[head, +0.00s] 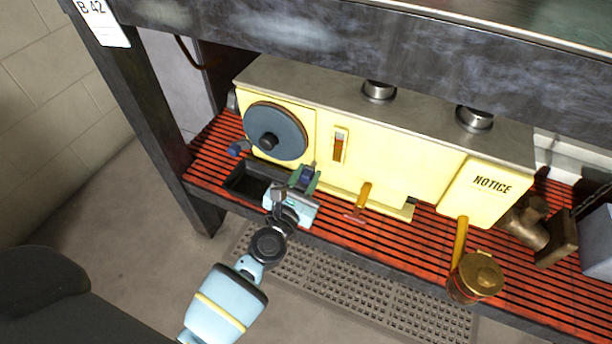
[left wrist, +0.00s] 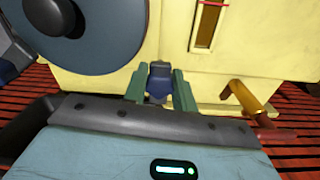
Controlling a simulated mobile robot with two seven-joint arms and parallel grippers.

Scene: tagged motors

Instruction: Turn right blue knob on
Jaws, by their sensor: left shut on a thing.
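A yellow machine (head: 385,150) with a grey top stands on a red slatted shelf. Its right blue knob (head: 306,175) is low on the front, right of the big grey-blue disc (head: 276,132). My left gripper (head: 304,179) is shut on this knob, with one green finger on each side. In the left wrist view the knob (left wrist: 160,82) shows upright between the fingers (left wrist: 158,88), partly hidden by them. A left blue knob (head: 238,148) sits at the machine's lower left corner and is free. My right gripper is not in view.
A black tray (head: 246,181) lies left of my gripper. An orange-handled lever (head: 362,199) sticks out close on the right. Further right are a brass cylinder (head: 476,277) and brass fittings (head: 528,222). A dark beam (head: 340,50) crosses above the machine.

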